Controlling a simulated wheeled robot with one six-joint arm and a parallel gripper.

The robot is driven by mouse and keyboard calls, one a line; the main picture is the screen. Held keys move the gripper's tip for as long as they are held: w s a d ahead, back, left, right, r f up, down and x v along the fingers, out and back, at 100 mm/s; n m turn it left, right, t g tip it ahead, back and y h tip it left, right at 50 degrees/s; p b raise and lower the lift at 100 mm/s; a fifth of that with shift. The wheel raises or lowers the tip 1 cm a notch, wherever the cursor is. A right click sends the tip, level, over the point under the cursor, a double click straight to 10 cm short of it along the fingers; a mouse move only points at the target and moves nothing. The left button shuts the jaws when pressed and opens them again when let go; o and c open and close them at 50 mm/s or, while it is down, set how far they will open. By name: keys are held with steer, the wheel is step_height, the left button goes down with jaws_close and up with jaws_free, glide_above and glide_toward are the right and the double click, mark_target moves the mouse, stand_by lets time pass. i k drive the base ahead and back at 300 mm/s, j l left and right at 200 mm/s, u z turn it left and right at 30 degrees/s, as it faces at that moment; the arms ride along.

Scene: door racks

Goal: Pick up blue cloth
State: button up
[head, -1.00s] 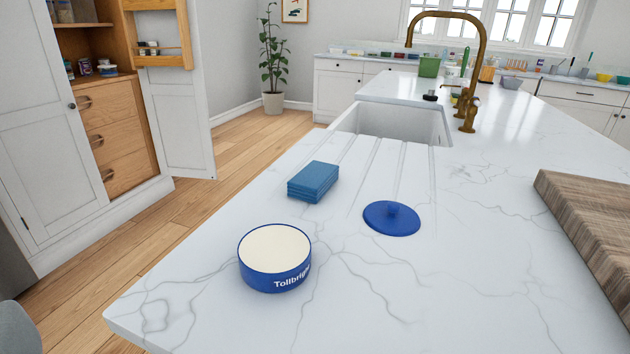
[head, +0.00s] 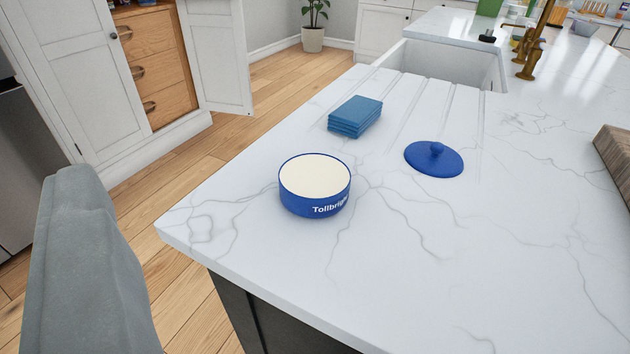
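The blue cloth (head: 355,115) is a folded, layered rectangular stack. It lies flat on the white marbled countertop (head: 450,260), at the near end of the grooves that run from the sink. A round blue tin (head: 314,193) with a cream top surface and the lettering "Tollbright" stands nearer, below and left of the cloth in the picture, apart from it. A blue lid (head: 433,160) with a knob lies to the right of the cloth, also apart from it. My gripper is not in view.
A grey, padded-looking shape (head: 85,265), perhaps a chair back, rises at the left beside the counter. A wooden board (head: 614,155) lies at the right edge. The sink (head: 445,62) and brass tap (head: 535,45) are behind. The near countertop is clear.

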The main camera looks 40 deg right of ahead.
mark_target(353, 117)
steer(key=i+j, duration=0.2)
steer(key=i+j+z, duration=0.6)
steer(key=z, duration=1.1)
steer(key=k+l, duration=0.05)
steer(key=l, duration=0.05)
